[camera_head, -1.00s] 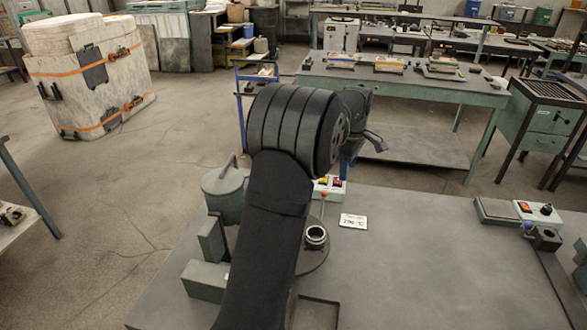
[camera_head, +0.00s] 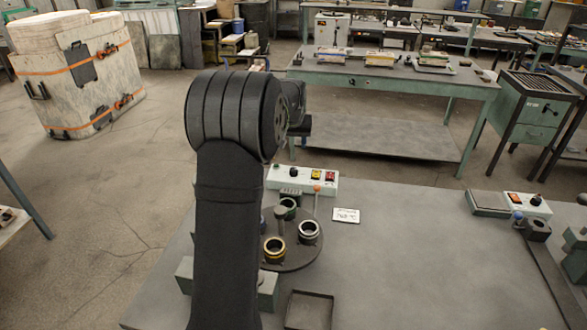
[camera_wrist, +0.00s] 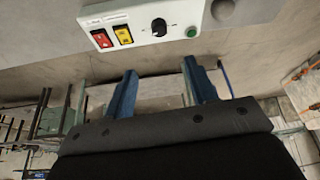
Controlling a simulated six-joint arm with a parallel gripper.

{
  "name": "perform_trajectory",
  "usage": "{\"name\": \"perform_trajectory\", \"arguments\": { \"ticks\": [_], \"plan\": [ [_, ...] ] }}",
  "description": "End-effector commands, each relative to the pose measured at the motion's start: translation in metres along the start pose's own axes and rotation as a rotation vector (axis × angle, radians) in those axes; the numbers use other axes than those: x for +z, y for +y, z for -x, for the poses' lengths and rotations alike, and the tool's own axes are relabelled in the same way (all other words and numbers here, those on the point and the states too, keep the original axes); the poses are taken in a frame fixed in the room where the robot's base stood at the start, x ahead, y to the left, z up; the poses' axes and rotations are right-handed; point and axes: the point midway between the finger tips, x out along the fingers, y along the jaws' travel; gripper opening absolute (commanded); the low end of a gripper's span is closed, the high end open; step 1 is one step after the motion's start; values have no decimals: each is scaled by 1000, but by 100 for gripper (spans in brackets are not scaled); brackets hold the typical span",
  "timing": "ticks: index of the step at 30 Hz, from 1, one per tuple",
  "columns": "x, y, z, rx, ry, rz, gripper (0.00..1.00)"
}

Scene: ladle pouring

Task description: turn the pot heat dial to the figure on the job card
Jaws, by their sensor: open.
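A pale control box (camera_head: 315,181) stands at the back edge of the table, with a black dial (camera_head: 294,171), a yellow switch and a red switch. In the wrist view, the dial (camera_wrist: 158,27) is beyond my gripper (camera_wrist: 162,88), roughly in line with the gap between its blue fingers. The fingers are open, empty and apart from the dial. The dial's setting is too small to read. The white job card (camera_head: 346,215) lies flat in front of the box; its figure is not clearly legible. My arm hides the lidded pot and most of my gripper in the head view.
A square tray (camera_head: 309,308) lies in front. Another control box (camera_head: 528,205) with a dial stands at the right. The table's middle right is clear.

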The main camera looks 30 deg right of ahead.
Motion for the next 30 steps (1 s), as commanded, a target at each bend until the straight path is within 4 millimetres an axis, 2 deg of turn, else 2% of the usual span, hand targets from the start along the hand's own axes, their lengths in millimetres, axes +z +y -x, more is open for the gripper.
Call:
{"name": "perform_trajectory", "arguments": {
  "ticks": [12, 18, 24, 30],
  "plan": [
    [2, 0, -91, 1, -5, 2, 52],
    [2, 0, -129, 1, -4, 2, 52],
    [1, 0, -151, 2, -3, 2, 52],
    [1, 0, -158, 2, -1, 2, 52]
  ]
}}
